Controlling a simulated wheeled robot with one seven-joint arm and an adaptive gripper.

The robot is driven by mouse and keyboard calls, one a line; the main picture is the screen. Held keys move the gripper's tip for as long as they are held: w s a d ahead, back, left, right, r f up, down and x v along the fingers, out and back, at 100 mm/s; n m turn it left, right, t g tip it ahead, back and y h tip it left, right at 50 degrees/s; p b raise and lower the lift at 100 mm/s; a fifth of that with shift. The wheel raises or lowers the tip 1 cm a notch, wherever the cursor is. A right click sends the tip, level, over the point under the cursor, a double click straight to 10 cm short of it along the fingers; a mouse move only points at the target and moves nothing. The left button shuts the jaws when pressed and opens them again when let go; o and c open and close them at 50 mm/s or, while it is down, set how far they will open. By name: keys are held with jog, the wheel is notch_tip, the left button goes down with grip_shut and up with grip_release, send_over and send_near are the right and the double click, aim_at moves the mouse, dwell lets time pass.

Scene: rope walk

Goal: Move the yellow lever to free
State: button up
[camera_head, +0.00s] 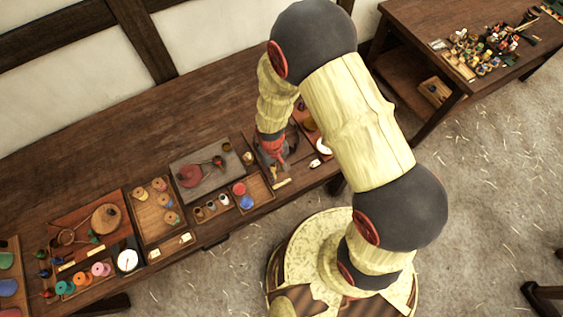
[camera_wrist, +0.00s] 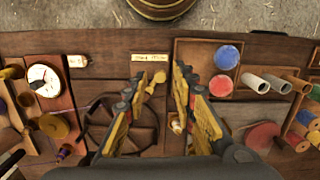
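The yellow lever (camera_wrist: 158,78) shows in the wrist view by its rounded yellow end. It lies between my fingertips, close to the left one, and its lower part is hidden behind that finger. A pale label plate (camera_wrist: 150,57) with dark lettering too small to read sits just beyond it. My gripper (camera_wrist: 161,72) is open, its two yellow fingers apart, over the wooden board. In the head view my gripper (camera_head: 273,152) is low over the bench, and the lever cannot be made out there. A dark spoked wheel (camera_wrist: 105,112) is partly behind the left finger.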

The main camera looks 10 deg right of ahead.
jog(key=shift+w+a+f+t+b, duration=0.2)
jog(key=shift+w+f+t+b, duration=0.05)
jog(key=shift+w, duration=0.4)
jog(key=shift+w+a+f+t+b, duration=0.15)
jog(key=shift+w+f+t+b, duration=0.1)
jog(key=shift+w, duration=0.35)
notch_tip(320, 180, down, 10)
jog(key=b, duration=0.6)
jog(key=shift+a+r+b, duration=0.1)
jog(key=shift+b, duration=0.25)
